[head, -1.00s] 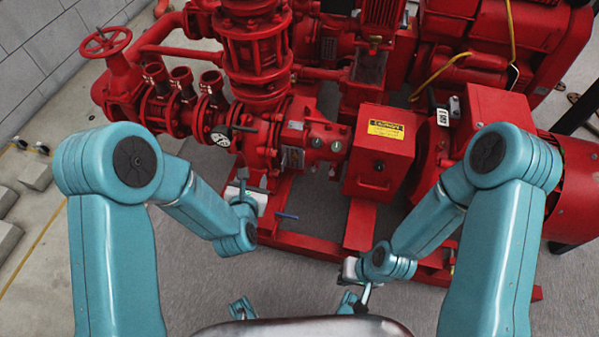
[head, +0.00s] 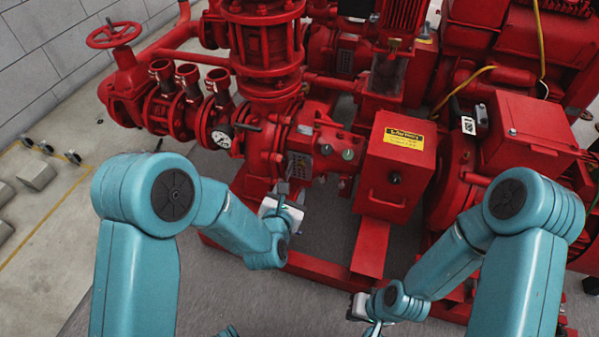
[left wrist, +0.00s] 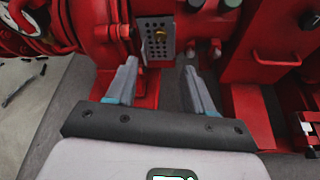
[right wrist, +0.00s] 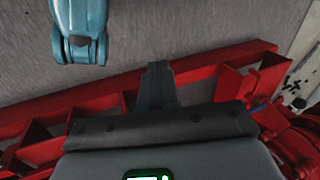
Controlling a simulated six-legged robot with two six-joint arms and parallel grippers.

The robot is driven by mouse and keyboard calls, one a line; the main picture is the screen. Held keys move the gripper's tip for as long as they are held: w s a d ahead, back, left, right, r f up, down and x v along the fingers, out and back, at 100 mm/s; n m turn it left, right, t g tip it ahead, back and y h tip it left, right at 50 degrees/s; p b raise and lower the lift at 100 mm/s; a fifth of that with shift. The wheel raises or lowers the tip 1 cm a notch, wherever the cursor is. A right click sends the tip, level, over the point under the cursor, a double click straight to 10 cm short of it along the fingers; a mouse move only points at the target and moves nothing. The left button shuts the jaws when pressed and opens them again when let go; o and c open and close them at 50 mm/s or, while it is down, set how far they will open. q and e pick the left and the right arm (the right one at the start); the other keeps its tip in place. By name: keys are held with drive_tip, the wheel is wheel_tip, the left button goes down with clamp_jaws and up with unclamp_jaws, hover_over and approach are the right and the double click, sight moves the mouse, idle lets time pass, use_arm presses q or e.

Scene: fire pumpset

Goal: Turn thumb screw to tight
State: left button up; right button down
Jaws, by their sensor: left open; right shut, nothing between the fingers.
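The red pump has a grey perforated plate (left wrist: 157,41) with a small yellow piece (left wrist: 160,33) on it. I cannot tell for sure whether this piece is the thumb screw. The plate also shows in the head view (head: 299,166), but the yellow piece is too small to make out there. My left gripper (left wrist: 159,70) is open and empty, its fingers pointing toward the plate with a gap in front. In the head view the left gripper (head: 283,191) is just below the pump casing. My right gripper (right wrist: 159,68) is shut and empty, low over the red base frame.
A red guard box (head: 397,170) with a yellow label stands right of the plate. A gauge (head: 222,137) and red valves are to the left. The red base rail (right wrist: 95,96) runs below the pump. Grey floor (right wrist: 190,35) is open in front.

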sight(300, 166)
use_arm(q)
drive_tip(key=b+x, duration=0.3)
drive_tip(key=x, duration=0.8)
drive_tip(key=shift+w+f, duration=0.15)
drive_tip(key=shift+f, duration=0.1)
drive_tip(key=shift+w+d+f, duration=0.15)
drive_tip(key=shift+w+d, duration=0.05)
drive_tip(key=shift+w, duration=0.5)
clamp_jaws()
use_arm(e)
drive_tip(key=shift+t, duration=0.5)
drive_tip(key=w+f, duration=0.1)
drive_tip(key=f, duration=0.1)
drive_tip(key=w+f, duration=0.2)
drive_tip(key=shift+d, duration=0.2)
